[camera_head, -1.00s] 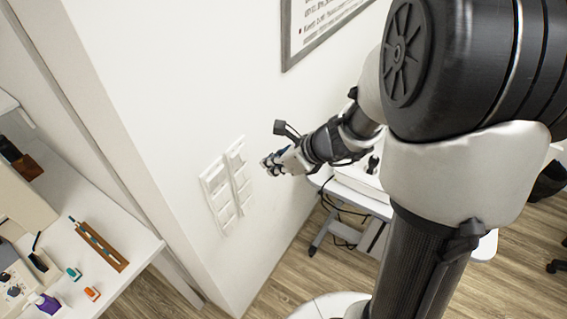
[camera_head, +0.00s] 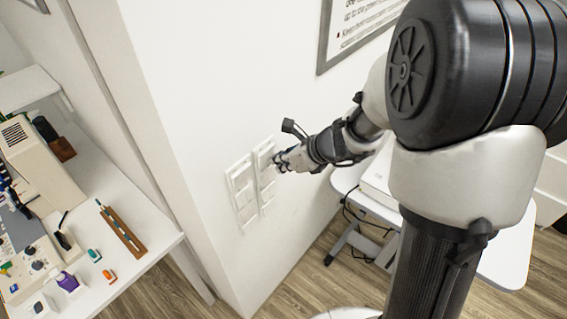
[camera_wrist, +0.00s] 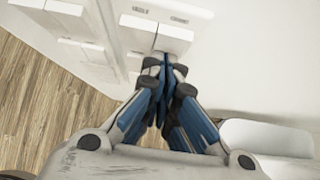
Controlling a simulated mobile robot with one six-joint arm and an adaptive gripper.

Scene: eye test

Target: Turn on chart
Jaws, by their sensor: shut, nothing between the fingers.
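Two white switch panels are on the white wall in the head view: a left panel (camera_head: 242,190) and a right panel (camera_head: 264,175), each with several rockers. Both also show in the wrist view, where the nearer panel has rockers (camera_wrist: 155,36) under small labels too small to read. My gripper (camera_head: 278,163) is at the right panel's right edge. In the wrist view its blue-and-black fingers (camera_wrist: 165,64) are shut and empty, their tips overlapping the lower edge of a rocker. I cannot tell whether they touch it. No lit chart shows.
A framed printed sheet (camera_head: 360,32) hangs on the wall above. A white desk (camera_head: 130,215) with instruments, small bottles and a wooden tray stands at left beyond the wall corner. A white table (camera_head: 505,250) is at right. Cables hang below it near the wall.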

